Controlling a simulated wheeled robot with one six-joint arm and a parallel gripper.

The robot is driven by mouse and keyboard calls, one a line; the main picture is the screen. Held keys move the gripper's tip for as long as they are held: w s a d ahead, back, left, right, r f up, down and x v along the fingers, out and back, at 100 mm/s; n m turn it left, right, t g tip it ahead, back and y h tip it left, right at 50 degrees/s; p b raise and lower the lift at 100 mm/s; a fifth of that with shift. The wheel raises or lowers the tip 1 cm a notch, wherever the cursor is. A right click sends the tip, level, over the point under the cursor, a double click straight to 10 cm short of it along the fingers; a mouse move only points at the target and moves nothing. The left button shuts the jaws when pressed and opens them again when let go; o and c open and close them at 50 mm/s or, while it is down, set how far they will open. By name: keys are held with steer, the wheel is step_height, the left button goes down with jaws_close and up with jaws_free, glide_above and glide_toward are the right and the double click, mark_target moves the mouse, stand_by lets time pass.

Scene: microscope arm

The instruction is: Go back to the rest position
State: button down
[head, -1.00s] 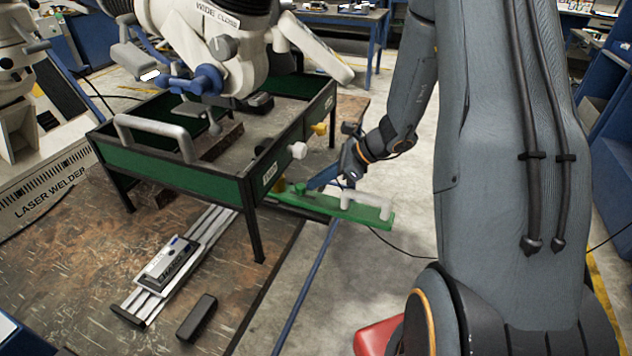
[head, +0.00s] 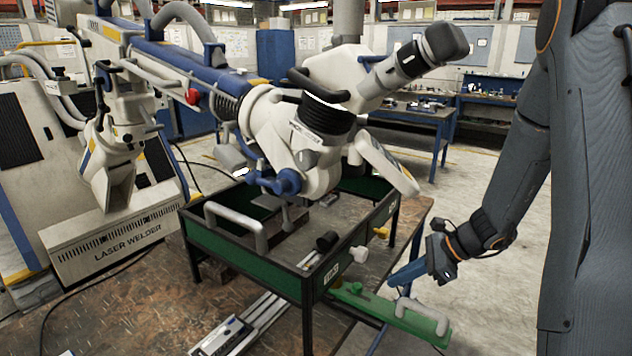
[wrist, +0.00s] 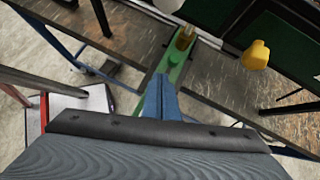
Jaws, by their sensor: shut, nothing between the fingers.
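My gripper (head: 407,275) is at the right of the green-walled frame in the head view, its blue fingers pointing left and down. It is shut and empty. The blue fingers also show in the wrist view (wrist: 160,98), over or just in front of a green bar (wrist: 176,66). In the head view this green bar (head: 375,306) lies by the frame's right front corner and carries a grey handle (head: 422,314). From these views I cannot tell whether my fingers touch the bar.
The green frame (head: 243,250) stands on a worn table (head: 125,305), with a white microscope arm (head: 300,140) over it. A yellow knob (wrist: 257,55) and a white knob (head: 358,254) stick out of the frame. Open floor lies to the right (head: 500,285).

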steer(key=s+a+r+n+g+h+b, duration=0.1)
steer(key=s+a+n+h+b, duration=0.1)
steer(key=s+n, duration=0.5)
steer(key=s+a+r+n+g+h+b, duration=0.1)
steer(key=s+a+n+h, duration=0.3)
steer(key=n, duration=1)
steer(key=s+r+h+b, duration=0.1)
steer(key=s+h, duration=0.1)
steer(key=s, duration=0.2)
steer(key=shift+a+r+n+b, duration=0.15)
steer(key=shift+a+n+b, duration=0.25)
steer(key=shift+s, duration=0.15)
stand_by(1.3)
